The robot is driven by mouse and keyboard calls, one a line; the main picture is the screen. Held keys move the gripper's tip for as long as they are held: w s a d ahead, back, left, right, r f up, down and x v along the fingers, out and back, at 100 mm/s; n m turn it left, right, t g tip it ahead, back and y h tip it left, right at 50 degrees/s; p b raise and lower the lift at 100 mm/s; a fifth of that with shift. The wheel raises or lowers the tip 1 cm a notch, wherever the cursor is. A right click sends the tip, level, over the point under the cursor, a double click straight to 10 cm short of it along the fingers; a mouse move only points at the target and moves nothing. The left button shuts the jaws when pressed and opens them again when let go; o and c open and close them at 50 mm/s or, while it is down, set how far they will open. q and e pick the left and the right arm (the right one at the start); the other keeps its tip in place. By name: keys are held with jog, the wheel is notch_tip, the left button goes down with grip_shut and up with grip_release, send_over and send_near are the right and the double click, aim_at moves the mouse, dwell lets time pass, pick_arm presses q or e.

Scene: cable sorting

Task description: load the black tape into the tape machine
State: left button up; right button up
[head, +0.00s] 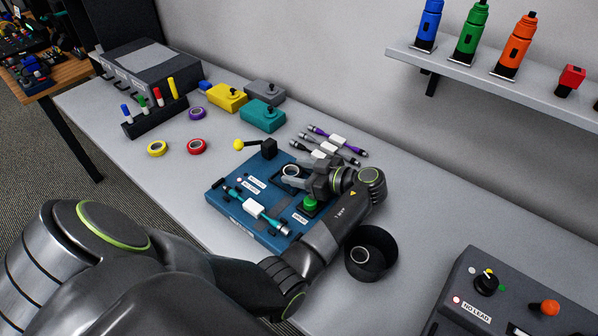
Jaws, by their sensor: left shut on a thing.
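The tape machine appears to be the blue flat box (238,222) in the middle of the table, with a black block and yellow-knobbed lever (239,145) at its back, a green button (309,203) and white labels. My left gripper (290,177) reaches over its right back part. It is shut on a small dark ring with a pale core, which seems to be the black tape (291,169). The fingers partly hide the ring, and I cannot tell whether it touches the machine. My right gripper is not in view.
A teal cable with a white block (254,209) lies on the blue box. Yellow (157,149), red (197,146) and purple (197,113) tapes lie left behind. A black round bin (372,272) holding a pale ring stands right of my forearm. Several cables (332,139) lie behind the gripper.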

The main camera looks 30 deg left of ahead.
pick_arm(q)
jog(key=shift+f, duration=0.3)
jog(key=o, duration=1)
jog(key=shift+c, duration=0.2)
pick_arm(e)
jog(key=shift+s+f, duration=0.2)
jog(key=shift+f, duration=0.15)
